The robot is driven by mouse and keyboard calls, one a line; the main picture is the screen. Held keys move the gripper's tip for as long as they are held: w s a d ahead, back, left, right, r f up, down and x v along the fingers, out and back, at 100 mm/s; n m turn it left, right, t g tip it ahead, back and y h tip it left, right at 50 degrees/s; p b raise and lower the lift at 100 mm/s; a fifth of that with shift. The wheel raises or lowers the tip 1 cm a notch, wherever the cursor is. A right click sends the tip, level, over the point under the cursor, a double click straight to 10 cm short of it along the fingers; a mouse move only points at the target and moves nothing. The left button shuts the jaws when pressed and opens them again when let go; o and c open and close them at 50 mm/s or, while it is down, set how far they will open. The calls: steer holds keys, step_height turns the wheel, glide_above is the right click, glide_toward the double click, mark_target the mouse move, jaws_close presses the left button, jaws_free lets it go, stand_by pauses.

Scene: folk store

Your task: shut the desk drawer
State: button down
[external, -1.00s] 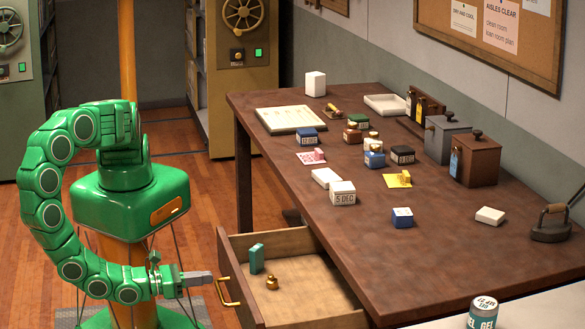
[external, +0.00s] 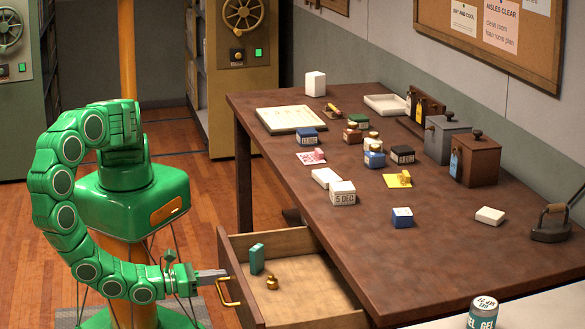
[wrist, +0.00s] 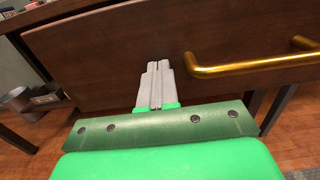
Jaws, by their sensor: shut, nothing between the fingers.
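The desk drawer (external: 290,262) is pulled out from the front of the brown desk (external: 330,180). A teal box (external: 257,258) and a small brass weight (external: 272,283) are inside it. Its front carries a brass handle (external: 229,293), which also shows at the right in the wrist view (wrist: 255,66). My gripper (external: 226,273) is shut and empty, with its tips at the drawer front beside the handle. In the wrist view my shut fingers (wrist: 157,70) point at the brown drawer front (wrist: 120,55), left of the handle. I cannot tell whether they touch it.
The desktop holds ink bottles, stamps, a white tray (external: 386,104), a grey box (external: 447,138), a brown box (external: 475,160) and a flat iron (external: 551,224). A can (external: 483,311) stands at the front right. Wooden floor lies open left of the drawer.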

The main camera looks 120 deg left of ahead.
mark_target(256, 284)
steer(key=x, duration=2.4)
steer(key=shift+s+f, duration=0.1)
steer(key=shift+w+a, duration=0.4)
steer(key=shift+r, duration=0.25)
steer(key=shift+v, duration=7.3)
steer(key=shift+f, duration=0.2)
